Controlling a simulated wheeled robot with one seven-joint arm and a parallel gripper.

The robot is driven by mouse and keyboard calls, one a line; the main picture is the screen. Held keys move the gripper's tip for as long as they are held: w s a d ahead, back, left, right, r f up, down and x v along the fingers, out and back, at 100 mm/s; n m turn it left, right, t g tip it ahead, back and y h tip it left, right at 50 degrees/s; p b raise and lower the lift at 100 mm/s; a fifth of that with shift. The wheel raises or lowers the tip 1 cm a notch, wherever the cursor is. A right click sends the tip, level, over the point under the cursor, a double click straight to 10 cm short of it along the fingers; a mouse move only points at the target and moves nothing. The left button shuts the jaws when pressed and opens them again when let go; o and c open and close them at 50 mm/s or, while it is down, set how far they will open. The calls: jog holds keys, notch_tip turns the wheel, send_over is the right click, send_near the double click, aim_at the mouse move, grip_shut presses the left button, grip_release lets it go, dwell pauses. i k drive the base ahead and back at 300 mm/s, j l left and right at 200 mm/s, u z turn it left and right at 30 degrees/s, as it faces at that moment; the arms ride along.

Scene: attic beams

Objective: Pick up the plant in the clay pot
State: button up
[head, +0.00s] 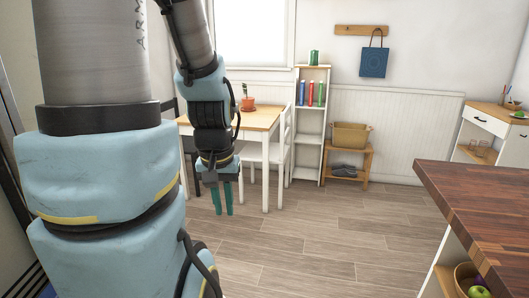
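The plant in the clay pot (248,103) stands upright on the wooden-topped table (262,117) beside the window wall. It has a reddish-brown pot and a thin dark stem with little foliage. My gripper (222,200) hangs in front of the table, fingers pointing down, well apart from the plant and nearer to me. Its two green fingers are apart with nothing seen between them. My arm covers the left part of the table.
A white chair (275,155) stands at the table's right side. Beyond it are a narrow white shelf (311,130) with books and a low bench (347,160) holding a basket (350,135). A dark wood counter (480,205) juts in at the right. The floor between is clear.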

aim_at(248, 101)
jog(key=i+l+z, duration=0.2)
jog(key=i, duration=1.45)
jog(key=i+l+u, duration=0.15)
jog(key=i+u, duration=0.25)
jog(key=i, duration=0.25)
jog(key=i+l+u, duration=0.4)
jog(key=i, duration=0.25)
jog(key=i+l+u, duration=0.5)
jog(key=i, duration=0.3)
jog(key=i+l, duration=0.3)
jog(key=i+u, duration=0.05)
